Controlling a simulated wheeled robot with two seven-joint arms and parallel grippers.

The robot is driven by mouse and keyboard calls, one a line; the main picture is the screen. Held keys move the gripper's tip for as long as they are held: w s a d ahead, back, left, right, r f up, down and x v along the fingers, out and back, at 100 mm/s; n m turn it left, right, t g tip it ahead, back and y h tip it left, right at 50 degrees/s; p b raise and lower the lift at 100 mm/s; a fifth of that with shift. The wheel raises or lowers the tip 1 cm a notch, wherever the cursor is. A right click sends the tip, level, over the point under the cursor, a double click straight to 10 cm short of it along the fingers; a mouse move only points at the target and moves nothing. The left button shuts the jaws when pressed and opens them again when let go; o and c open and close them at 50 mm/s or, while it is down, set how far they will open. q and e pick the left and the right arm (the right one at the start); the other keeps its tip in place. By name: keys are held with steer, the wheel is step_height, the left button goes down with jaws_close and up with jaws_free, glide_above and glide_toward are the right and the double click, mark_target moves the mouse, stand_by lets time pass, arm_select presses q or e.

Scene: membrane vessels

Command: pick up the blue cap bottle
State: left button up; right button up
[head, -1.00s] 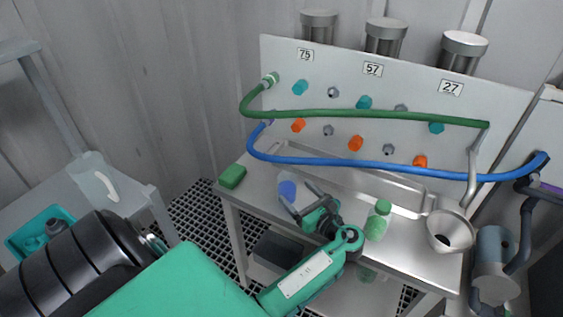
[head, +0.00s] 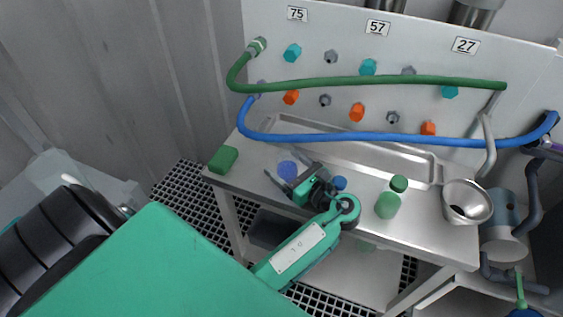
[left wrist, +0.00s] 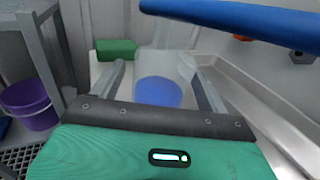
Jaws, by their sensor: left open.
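A small blue cap (head: 339,183) shows just behind the wrist of my left gripper in the head view; the bottle under it is mostly hidden by the gripper. My left gripper (head: 285,166) is open over the bench, its fingers pointing to the back left, away from that cap. Between its fingers is a translucent vessel with blue contents (head: 287,171). In the left wrist view this vessel (left wrist: 158,92) stands between the two spread fingers (left wrist: 154,66); I cannot tell whether they touch it. My right gripper is not in view.
A green block (head: 223,160) lies at the bench's left end. A blue hose (head: 350,139) and green hose (head: 370,82) hang in front of the panel. A steel tray (head: 390,160) lies behind.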

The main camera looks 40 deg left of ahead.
arm_select(q)
steer(key=shift+d+r, duration=0.1)
steer(key=shift+d, duration=0.05)
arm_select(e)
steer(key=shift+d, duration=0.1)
arm_select(q)
steer(key=c, duration=1.5)
steer(key=shift+r, duration=0.1)
steer(key=shift+r, duration=0.25)
step_height(320, 180, up, 19)
steer(key=p, duration=0.3)
steer(key=shift+r, duration=0.15)
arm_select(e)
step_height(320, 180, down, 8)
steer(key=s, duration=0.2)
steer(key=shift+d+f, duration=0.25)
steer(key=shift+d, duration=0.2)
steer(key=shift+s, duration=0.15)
